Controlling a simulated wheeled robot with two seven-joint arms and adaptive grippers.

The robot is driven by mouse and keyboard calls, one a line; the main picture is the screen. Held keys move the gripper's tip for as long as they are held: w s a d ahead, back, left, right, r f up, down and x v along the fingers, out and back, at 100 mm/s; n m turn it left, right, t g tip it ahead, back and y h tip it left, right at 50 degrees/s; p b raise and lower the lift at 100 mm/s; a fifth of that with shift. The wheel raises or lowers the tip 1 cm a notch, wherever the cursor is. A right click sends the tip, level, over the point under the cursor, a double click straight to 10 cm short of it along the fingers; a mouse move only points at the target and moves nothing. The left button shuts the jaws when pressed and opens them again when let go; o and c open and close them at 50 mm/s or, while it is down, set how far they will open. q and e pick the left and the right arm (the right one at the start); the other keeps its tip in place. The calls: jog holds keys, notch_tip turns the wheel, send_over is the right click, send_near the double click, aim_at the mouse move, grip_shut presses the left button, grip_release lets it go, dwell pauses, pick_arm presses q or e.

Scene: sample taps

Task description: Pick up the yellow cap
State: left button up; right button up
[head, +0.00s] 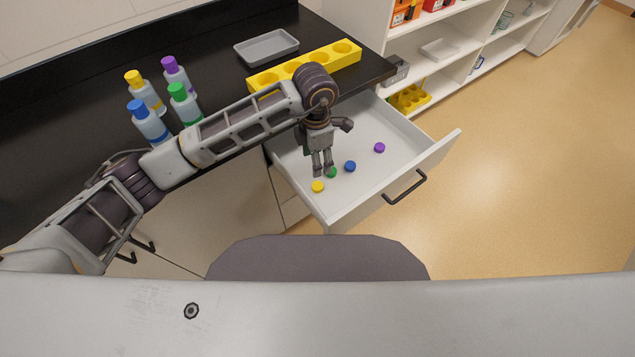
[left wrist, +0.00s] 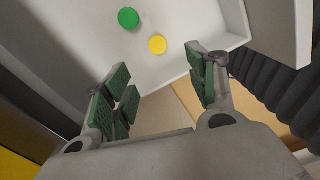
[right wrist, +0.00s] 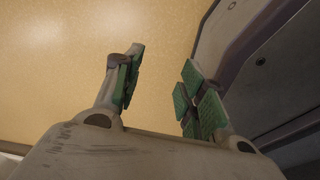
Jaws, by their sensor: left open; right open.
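The yellow cap (head: 318,186) lies in the open white drawer (head: 400,165), near its front left corner. It also shows in the left wrist view (left wrist: 158,45), beyond the fingertips and between them. The green cap (head: 331,172) lies close beside it and is at the upper left in the left wrist view (left wrist: 128,18). My left gripper (head: 322,170) is above the drawer, open and empty, with its fingers pointing down near the green and yellow caps. My right gripper (right wrist: 160,85) is open and empty over the tan floor, and the head view does not show it.
A blue cap (head: 350,166) and a purple cap (head: 380,147) lie farther right in the drawer. Several capped bottles (head: 150,122), a yellow rack (head: 315,62) and a grey tray (head: 266,47) stand on the black counter. The drawer walls surround the caps.

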pick_arm(q)
send_over(316, 186)
notch_tip(316, 186, down, 7)
jog(key=shift+f, duration=0.8)
pick_arm(e)
jog(key=shift+s+d, duration=0.2)
jog(key=shift+d, duration=0.1)
